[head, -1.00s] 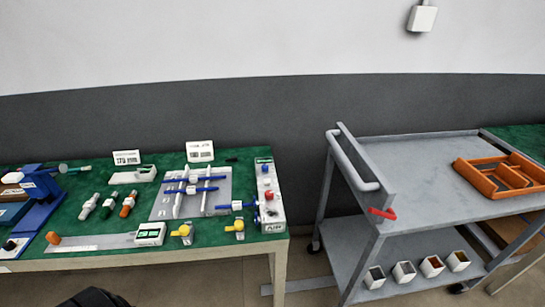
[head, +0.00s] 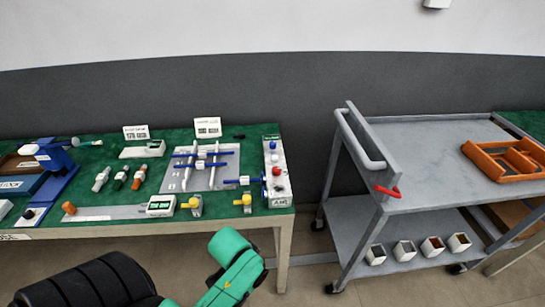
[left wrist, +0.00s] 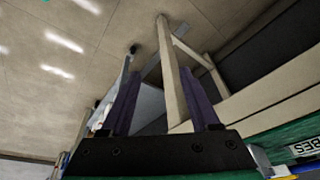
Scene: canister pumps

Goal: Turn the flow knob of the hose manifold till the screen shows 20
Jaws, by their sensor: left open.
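The hose manifold appears to be the long white block (head: 279,180) at the right end of the green-topped table in the head view. It carries a red knob (head: 276,171), other small coloured parts and an "AIR" label at its front. A blue fitting points into its left side. Its screen is too small to read. My left gripper (left wrist: 158,88) shows in the left wrist view with two purple fingers apart and nothing between them. A table leg and floor lie beyond it. The manifold is not recognisable there. My right gripper is not in view.
The green table (head: 110,151) holds a grey plate with blue rods (head: 212,178), yellow-handled valves (head: 195,205) and a small screen device (head: 160,206). A grey cart (head: 430,140) with an orange tray (head: 507,160) stands right, past a floor gap.

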